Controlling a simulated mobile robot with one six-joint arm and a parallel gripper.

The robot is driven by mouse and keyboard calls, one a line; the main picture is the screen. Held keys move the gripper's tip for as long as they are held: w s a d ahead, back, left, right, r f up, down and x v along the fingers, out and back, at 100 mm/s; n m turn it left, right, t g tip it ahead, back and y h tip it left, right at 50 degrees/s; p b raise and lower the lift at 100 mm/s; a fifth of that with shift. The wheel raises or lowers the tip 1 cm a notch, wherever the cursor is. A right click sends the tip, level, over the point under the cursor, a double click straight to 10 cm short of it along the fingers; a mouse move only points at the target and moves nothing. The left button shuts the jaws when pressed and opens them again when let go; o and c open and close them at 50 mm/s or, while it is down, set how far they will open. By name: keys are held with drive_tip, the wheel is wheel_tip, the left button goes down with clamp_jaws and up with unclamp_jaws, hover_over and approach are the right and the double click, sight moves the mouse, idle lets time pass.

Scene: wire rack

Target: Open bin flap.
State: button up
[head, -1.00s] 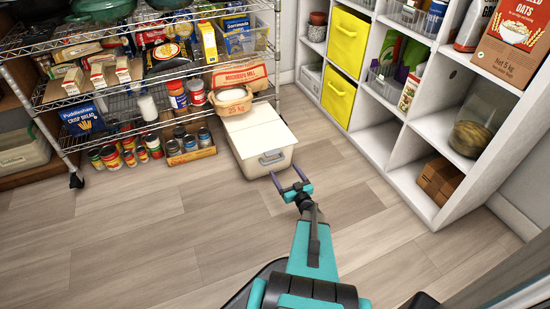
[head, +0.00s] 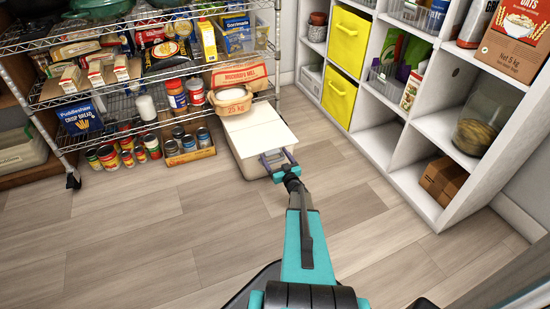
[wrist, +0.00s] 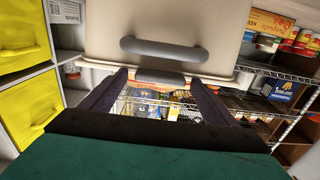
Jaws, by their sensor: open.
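The cream bin (head: 245,165) stands on the floor at the right end of the wire rack. Its pale flap (head: 262,138) lies flat across the top and looks closed. My gripper (head: 278,157) is open at the bin's front edge and covers the front handle in the head view. In the wrist view, which looks inverted, the grey handle (wrist: 165,48) is on the bin's front, and a smaller grey tab (wrist: 160,77) is at the rim. The open fingers (wrist: 159,92) lie on either side of the tab. I cannot tell whether they touch the bin.
The wire rack (head: 110,107) holds cans, jars and boxes left of the bin. A flour bag (head: 233,107) is on the rack just behind the flap. A white cube shelf (head: 395,135) with yellow boxes (head: 340,98) stands to the right. The floor in front is clear.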

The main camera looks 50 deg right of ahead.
drive_tip(key=shift+c, duration=0.2)
drive_tip(key=c, duration=1.5)
drive_tip(key=shift+r, duration=0.15)
